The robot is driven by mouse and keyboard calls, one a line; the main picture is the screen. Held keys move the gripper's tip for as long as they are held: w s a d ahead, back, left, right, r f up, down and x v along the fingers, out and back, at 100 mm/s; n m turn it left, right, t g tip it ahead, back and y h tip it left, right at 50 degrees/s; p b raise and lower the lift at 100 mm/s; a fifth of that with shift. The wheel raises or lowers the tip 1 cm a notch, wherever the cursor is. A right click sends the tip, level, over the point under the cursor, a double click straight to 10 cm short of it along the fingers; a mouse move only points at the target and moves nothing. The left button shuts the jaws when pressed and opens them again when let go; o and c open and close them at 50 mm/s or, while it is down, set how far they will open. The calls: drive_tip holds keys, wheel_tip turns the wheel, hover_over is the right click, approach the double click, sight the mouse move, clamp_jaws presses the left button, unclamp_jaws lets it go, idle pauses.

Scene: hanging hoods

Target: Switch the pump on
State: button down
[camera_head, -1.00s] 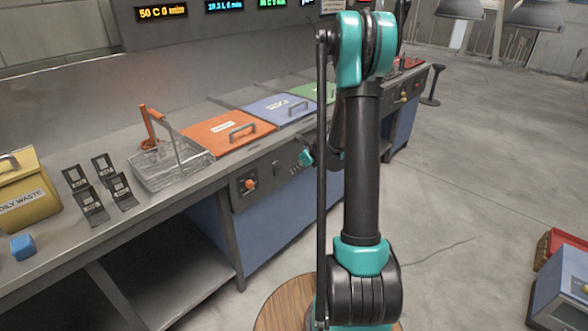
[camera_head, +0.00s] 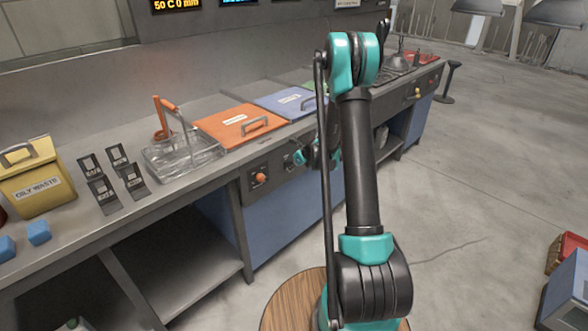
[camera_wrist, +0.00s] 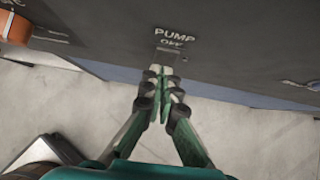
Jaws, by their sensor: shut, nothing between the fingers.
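The dark front panel of the bench carries a white "PUMP" label (camera_wrist: 175,35) with "OFF" under it in the wrist view. Just below the lettering, the pump switch spot (camera_wrist: 168,52) shows as a small plate, largely covered by my fingertips. I cannot tell the switch lever's position. My gripper (camera_wrist: 163,72) is shut and empty, its fingertips directly below the "OFF" word, at or very close to the panel. In the head view my gripper (camera_head: 298,158) is small, at the panel right of the orange knob (camera_head: 261,178).
The orange knob also shows at the wrist view's left edge (camera_wrist: 15,27). On the bench stand a wire basket (camera_head: 180,157), orange lid (camera_head: 235,122), blue lid (camera_head: 285,102), black label stands (camera_head: 116,175) and yellow oily-waste bin (camera_head: 35,185).

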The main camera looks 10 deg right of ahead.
drive_tip(key=shift+w+a+f, duration=0.25)
drive_tip(key=shift+w+f, duration=0.05)
drive_tip(key=shift+f, duration=0.15)
drive_tip(key=shift+r, duration=0.25)
